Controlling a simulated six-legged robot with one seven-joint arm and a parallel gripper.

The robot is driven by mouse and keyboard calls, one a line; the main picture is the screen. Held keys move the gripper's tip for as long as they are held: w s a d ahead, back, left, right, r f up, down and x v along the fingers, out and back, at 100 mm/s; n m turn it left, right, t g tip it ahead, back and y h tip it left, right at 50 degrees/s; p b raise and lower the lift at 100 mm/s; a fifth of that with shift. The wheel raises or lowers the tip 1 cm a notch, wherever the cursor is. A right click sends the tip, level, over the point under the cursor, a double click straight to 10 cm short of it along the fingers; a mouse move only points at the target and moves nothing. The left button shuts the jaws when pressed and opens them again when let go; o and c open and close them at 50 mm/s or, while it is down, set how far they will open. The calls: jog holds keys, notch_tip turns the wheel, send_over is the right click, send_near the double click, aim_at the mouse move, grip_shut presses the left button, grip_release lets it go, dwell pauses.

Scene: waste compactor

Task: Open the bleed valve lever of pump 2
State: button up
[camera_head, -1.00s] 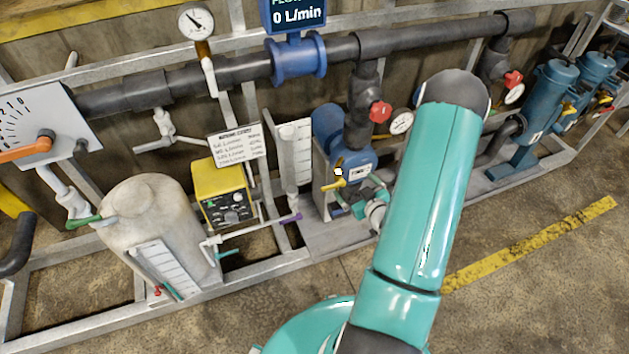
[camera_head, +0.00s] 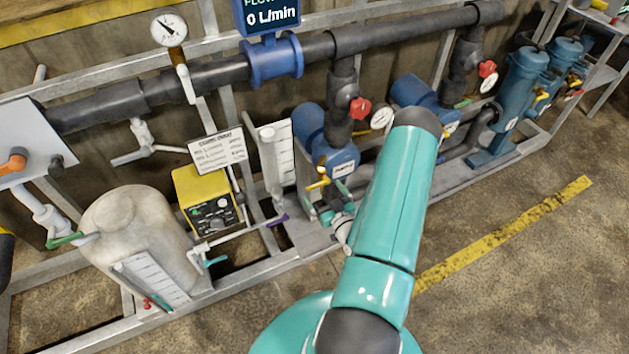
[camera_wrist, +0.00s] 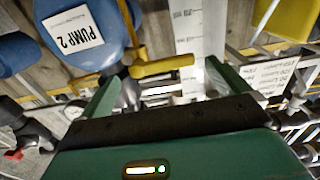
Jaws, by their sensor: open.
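Pump 2 (camera_wrist: 88,38) is a blue body with a white "PUMP 2" label in the wrist view; it also shows in the head view (camera_head: 325,150). Its bleed valve lever (camera_wrist: 165,66) is a yellow bar pointing right from a fitting beside the pump; in the head view the yellow lever (camera_head: 317,184) is small. My gripper (camera_wrist: 163,85) is open, its green fingers on either side of the lever's span in the wrist view. No grip on the lever shows, and I cannot tell its depth from the fingertips. My arm partly hides the gripper in the head view.
A white scale panel (camera_wrist: 187,30) stands close beside the lever. A red valve handle (camera_head: 360,108) is on the pipe above the pump. A yellow control box (camera_head: 206,200) and a grey tank (camera_head: 135,235) stand left. Open floor lies right.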

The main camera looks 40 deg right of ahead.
aim_at(319, 186)
jog(key=x, duration=0.6)
jog(key=shift+a, duration=0.1)
jog(key=c, duration=1.3)
jog(key=shift+w, duration=0.1)
